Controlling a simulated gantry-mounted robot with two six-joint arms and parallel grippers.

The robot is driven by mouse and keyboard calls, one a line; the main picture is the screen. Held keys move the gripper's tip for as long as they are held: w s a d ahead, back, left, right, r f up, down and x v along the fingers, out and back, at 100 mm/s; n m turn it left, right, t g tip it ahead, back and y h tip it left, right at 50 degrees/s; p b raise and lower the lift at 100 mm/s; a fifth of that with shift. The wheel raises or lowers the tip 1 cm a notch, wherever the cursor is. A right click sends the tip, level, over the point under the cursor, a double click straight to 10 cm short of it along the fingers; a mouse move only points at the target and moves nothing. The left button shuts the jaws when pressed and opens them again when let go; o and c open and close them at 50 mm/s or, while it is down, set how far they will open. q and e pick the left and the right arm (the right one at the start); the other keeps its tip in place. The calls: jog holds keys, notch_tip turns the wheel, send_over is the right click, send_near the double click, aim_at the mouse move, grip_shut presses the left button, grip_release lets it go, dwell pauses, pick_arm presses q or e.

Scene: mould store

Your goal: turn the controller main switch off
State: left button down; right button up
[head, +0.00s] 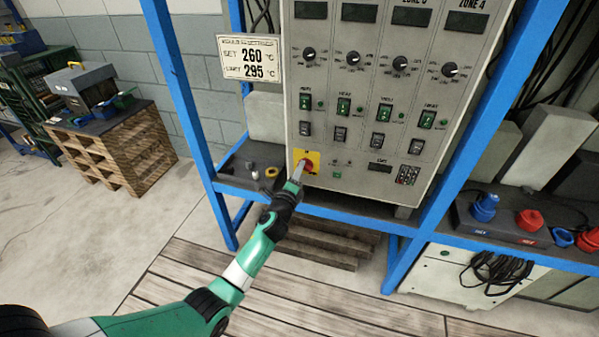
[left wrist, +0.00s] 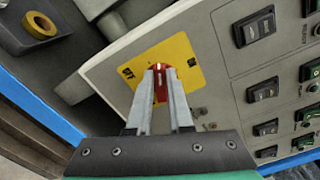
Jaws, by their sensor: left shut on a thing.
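The controller (head: 350,185) is a light grey cabinet with several zone columns of displays, knobs and rocker switches. The main switch is a red rotary handle (head: 308,166) on a yellow plate (head: 314,158) at the cabinet's lower left. In the left wrist view the red handle (left wrist: 161,84) sits between the fingertips on the yellow plate (left wrist: 178,58). My left gripper (head: 300,170) is shut on the red handle, and its fingers hide part of it. The plate's lettering is partly covered, so I cannot tell the switch position. My right gripper is not in view.
A blue frame (head: 185,90) surrounds the cabinet, with a post on each side. A yellow ring (head: 272,171) lies on the dark shelf left of the switch. Blue sockets (head: 485,207) and red sockets (head: 530,220) stand at right. Rocker switches (left wrist: 254,27) sit right of the plate.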

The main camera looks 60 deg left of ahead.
pick_arm(q)
jog(key=n, duration=0.1)
jog(key=n+b, duration=0.1)
jog(key=n, duration=0.2)
jog(key=shift+f+n+b, duration=0.3)
dwell(0.5)
jog(key=c, duration=0.8)
grip_release()
jog(key=shift+s, duration=0.1)
jog(key=p+v, duration=0.3)
jog(key=v, duration=0.8)
jog(key=shift+s+d+p, duration=0.15)
jog(key=shift+d+p, duration=0.1)
jog(key=shift+p, duration=0.05)
